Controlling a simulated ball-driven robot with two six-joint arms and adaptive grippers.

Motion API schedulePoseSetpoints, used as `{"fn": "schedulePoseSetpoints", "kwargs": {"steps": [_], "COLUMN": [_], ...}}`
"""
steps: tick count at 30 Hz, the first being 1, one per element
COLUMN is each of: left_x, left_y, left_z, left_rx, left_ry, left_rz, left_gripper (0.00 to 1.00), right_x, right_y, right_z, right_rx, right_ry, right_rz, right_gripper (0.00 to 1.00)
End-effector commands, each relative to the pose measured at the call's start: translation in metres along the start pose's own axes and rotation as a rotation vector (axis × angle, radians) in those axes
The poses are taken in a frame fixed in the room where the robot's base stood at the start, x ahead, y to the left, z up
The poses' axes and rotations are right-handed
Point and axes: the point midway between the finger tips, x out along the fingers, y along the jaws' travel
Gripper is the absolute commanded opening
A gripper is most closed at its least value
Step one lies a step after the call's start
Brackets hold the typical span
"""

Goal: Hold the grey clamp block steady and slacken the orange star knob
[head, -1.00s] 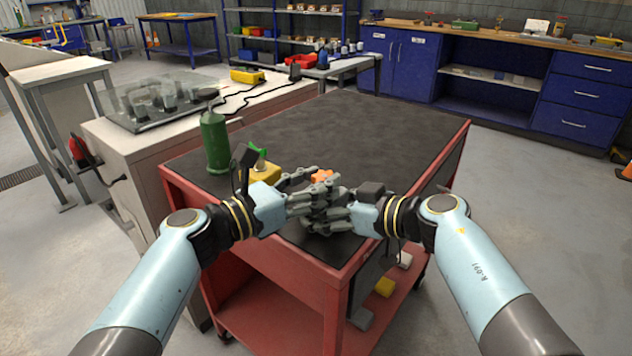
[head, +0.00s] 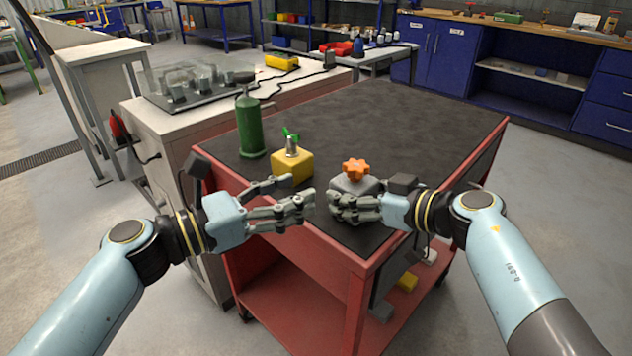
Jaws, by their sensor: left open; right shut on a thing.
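The orange star knob (head: 356,169) sits on top of the grey clamp block (head: 347,185) near the front corner of the cart's black top. My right gripper (head: 340,206) is shut on the grey clamp block from the near right side, and its fingers hide the block's lower front. My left gripper (head: 305,205) is open and empty, to the left of the block and apart from it, with its fingers pointing right. The orange knob is clear of both grippers.
A yellow block (head: 292,165) with a green wing knob (head: 291,136) stands left of the clamp block. The red cart's black top (head: 400,125) is bare towards the back and right.

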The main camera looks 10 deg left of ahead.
Motion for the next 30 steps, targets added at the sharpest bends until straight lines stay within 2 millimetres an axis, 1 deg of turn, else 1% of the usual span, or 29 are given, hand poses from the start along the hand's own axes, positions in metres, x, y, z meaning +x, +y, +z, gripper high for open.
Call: {"fn": "schedulePoseSetpoints", "kwargs": {"steps": [3, 11, 15, 16, 20, 24, 27, 30], "left_x": [-0.009, -0.01, -0.008, -0.006, 0.007, 0.021, 0.027, 0.028], "left_y": [0.0, 0.0, 0.002, 0.003, 0.013, 0.03, 0.042, 0.051], "left_z": [0.0, 0.0, -0.001, -0.002, -0.012, -0.018, -0.015, -0.009], "left_rx": [0.001, 0.0, 0.001, 0.003, 0.009, 0.015, 0.015, 0.011], "left_ry": [0.0, -0.001, 0.001, 0.003, 0.02, 0.034, 0.031, 0.022], "left_rz": [0.0, 0.0, -0.012, -0.022, -0.107, -0.251, -0.35, -0.43], "left_gripper": [0.5, 0.5, 0.64, 0.64, 0.64, 0.64, 0.64, 0.64], "right_x": [0.0, 0.0, 0.0, 0.0, 0.0, 0.0, 0.0, 0.0], "right_y": [0.0, 0.001, 0.001, 0.001, 0.001, 0.001, 0.001, 0.0], "right_z": [0.0, 0.0, 0.0, 0.0, 0.0, 0.0, 0.0, 0.0], "right_rx": [0.0, -0.001, -0.001, -0.001, -0.001, -0.001, -0.001, 0.0], "right_ry": [0.0, 0.0, 0.0, 0.0, 0.0, 0.0, 0.0, 0.0], "right_rz": [0.001, 0.001, 0.001, 0.001, 0.001, 0.001, 0.001, 0.001], "right_gripper": [0.06, 0.06, 0.06, 0.06, 0.06, 0.06, 0.06, 0.06]}}
